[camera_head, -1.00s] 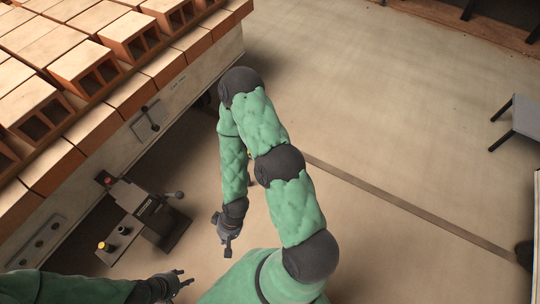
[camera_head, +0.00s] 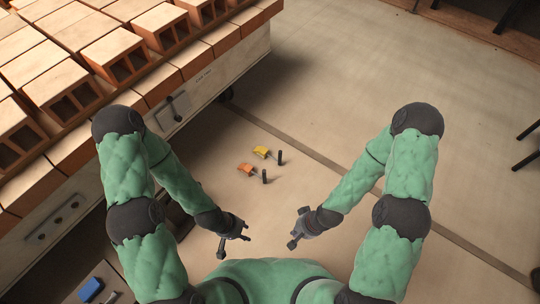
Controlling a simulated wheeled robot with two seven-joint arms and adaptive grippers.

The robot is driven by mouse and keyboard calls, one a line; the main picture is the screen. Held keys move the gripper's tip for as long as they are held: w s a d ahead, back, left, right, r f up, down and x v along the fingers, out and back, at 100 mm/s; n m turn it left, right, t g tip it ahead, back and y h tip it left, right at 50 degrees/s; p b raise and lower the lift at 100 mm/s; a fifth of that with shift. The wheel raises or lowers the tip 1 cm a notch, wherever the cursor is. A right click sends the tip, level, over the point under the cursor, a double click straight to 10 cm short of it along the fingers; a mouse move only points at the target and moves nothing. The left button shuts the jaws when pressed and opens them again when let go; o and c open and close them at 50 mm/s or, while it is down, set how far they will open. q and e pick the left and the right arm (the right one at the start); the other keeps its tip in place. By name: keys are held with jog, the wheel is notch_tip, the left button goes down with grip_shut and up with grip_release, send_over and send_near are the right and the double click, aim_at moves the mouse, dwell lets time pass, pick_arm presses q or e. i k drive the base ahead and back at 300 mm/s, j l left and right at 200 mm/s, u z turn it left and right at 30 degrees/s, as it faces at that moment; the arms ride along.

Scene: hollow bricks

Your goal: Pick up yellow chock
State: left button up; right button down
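The yellow chock (camera_head: 262,152) lies on the floor near the middle of the head view, with a short black upright post (camera_head: 280,158) beside it. My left gripper (camera_head: 236,243) is nearer to me than the chock and a little to its left, open and empty. My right gripper (camera_head: 295,230) is nearer to me and to the chock's right, also open and empty. Both grippers are clear of the chock.
An orange chock (camera_head: 246,168) with its own black post (camera_head: 264,176) lies just in front of the yellow one. A cart (camera_head: 195,95) loaded with hollow bricks (camera_head: 85,60) stands at the left. A blue object (camera_head: 90,289) is at lower left. The floor right of the chocks is clear.

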aim_at(262, 151)
jog(key=i+z, duration=0.6)
jog(key=i, duration=0.15)
jog(key=i+j+z, duration=0.45)
jog(key=i, duration=0.25)
